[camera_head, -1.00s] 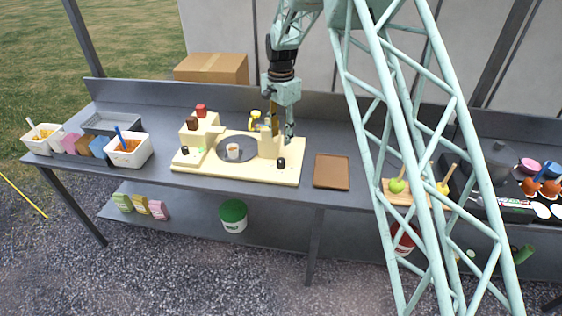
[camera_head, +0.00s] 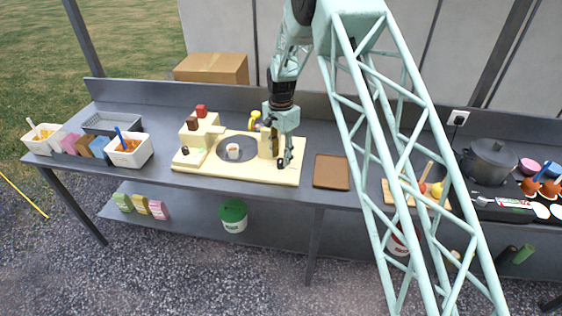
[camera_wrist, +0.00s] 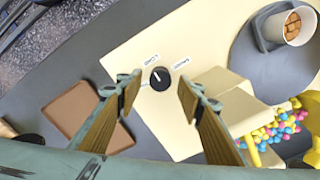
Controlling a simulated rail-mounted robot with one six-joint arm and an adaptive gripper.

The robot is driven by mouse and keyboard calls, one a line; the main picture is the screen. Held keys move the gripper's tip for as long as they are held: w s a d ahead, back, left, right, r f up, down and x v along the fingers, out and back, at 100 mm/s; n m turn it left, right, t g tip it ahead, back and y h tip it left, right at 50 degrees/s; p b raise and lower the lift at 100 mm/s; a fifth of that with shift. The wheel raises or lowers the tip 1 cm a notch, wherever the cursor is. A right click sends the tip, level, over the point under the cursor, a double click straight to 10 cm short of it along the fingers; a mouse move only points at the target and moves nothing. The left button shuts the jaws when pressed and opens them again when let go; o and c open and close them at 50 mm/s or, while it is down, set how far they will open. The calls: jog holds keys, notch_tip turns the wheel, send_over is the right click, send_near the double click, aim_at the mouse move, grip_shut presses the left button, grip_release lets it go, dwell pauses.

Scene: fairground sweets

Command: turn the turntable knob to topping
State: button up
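The turntable knob (camera_wrist: 159,78) is a round black dial with a white mark, set on the cream machine base (camera_wrist: 140,48). Small white labels stand around it; their wording is too small to read surely. In the head view the knob (camera_head: 281,164) is at the base's front right. The grey turntable (camera_head: 222,150) carries a white cup (camera_head: 233,151), also seen in the wrist view (camera_wrist: 285,27). My gripper (camera_wrist: 152,92) is open and empty, its fingers on either side of the knob in the picture. In the head view my gripper (camera_head: 284,158) is just above the knob.
A brown tray (camera_head: 331,171) lies right of the base.

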aim_at(281, 160)
jog(key=shift+f, duration=1.55)
jog(key=shift+c, duration=0.2)
jog(key=c, duration=0.8)
